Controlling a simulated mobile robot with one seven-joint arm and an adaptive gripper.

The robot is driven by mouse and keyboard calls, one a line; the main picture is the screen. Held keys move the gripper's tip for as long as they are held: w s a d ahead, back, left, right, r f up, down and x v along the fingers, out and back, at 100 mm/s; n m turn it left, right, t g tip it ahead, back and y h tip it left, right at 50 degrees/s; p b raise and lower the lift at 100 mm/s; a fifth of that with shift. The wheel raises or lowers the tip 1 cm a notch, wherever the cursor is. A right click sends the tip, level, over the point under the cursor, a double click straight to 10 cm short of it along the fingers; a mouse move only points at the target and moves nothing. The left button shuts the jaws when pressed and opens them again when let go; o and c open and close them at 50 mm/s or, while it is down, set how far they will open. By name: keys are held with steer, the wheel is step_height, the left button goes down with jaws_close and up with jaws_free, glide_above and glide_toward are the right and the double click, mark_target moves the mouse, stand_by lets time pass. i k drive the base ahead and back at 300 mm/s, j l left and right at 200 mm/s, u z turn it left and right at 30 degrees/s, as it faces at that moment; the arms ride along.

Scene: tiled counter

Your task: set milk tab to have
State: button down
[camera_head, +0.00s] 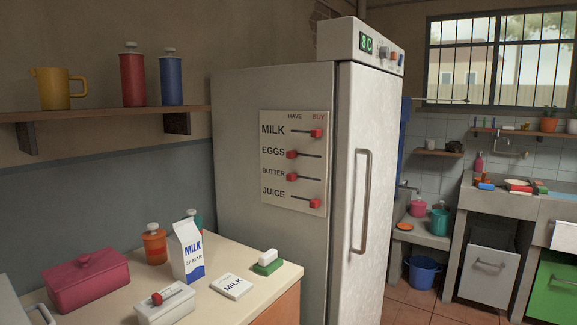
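A white list board (317,145) is on the side of the fridge (240,110), with HAVE above its left column and BUY above its right. The red milk tab (317,133) is at the right end of its slot, on the BUY side. The eggs tab (292,155) and the butter tab (292,177) are at the left, under HAVE. The juice tab (314,203) is at the right, under BUY. My gripper is not in view.
Below the board, the counter holds a milk carton (186,252), a MILK card (232,286), a green-and-white block (268,262), an orange jar (154,244), a white box with a red knob (165,304) and a pink box (87,280). The space before the board looks clear.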

mark_target(315, 132)
steer(key=i+l, duration=0.7)
steer(key=i, duration=0.15)
